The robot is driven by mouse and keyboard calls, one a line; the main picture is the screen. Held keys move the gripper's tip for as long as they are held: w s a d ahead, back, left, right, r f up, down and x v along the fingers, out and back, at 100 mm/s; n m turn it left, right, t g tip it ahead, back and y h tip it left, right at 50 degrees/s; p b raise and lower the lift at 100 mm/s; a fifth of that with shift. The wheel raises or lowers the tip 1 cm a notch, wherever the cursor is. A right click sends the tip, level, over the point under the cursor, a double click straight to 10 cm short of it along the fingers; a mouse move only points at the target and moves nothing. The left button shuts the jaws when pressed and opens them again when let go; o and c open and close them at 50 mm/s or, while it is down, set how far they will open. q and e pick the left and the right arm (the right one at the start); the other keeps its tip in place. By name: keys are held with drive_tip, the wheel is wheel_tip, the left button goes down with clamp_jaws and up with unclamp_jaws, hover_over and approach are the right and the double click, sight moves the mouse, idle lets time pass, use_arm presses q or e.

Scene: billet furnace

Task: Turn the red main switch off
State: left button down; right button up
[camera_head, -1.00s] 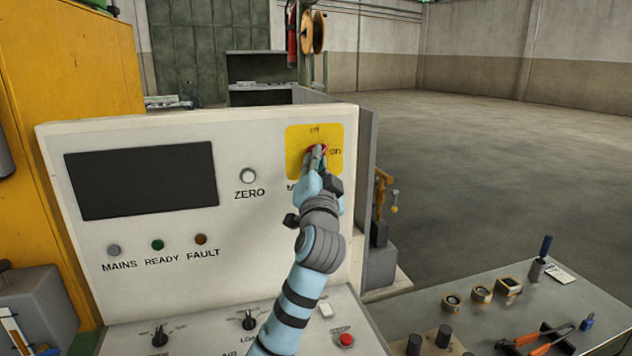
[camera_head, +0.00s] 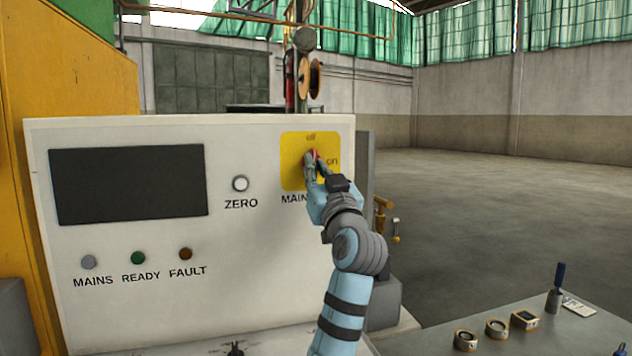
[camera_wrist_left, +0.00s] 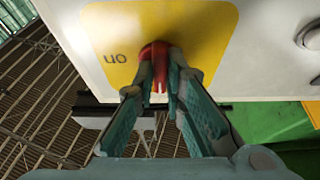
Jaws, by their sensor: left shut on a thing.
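The red main switch (camera_head: 314,155) sits on a yellow plate (camera_head: 293,145) at the upper right of the white panel. The plate reads "off" at the top and "on" at the right. My left gripper (camera_head: 316,167) reaches up to it from below, its fingers shut on the switch. In the left wrist view, the red switch (camera_wrist_left: 155,60) lies between the two fingertips (camera_wrist_left: 161,78), against the yellow plate, with "on" upside down beside it. The fingers hide part of the switch, so I cannot tell exactly which way its handle points. My right gripper is not in view.
The white panel (camera_head: 130,300) also carries a dark screen (camera_head: 130,185), a ZERO button (camera_head: 240,184) and MAINS, READY and FAULT lamps (camera_head: 138,258). A grey bench (camera_head: 440,340) with small parts stands at the lower right. Open floor (camera_head: 500,220) lies beyond it.

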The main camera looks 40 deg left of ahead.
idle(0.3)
use_arm(q)
drive_tip(key=c, duration=1.7)
unclamp_jaws()
drive_tip(key=shift+o, duration=0.2)
drive_tip(key=s+d+f, duration=0.1)
drive_tip(key=s+d, duration=0.7)
drive_tip(key=d, duration=0.4)
drive_tip(key=shift+s, duration=0.2)
drive_tip(key=shift+f, duration=0.1)
drive_tip(key=shift+d, duration=0.1)
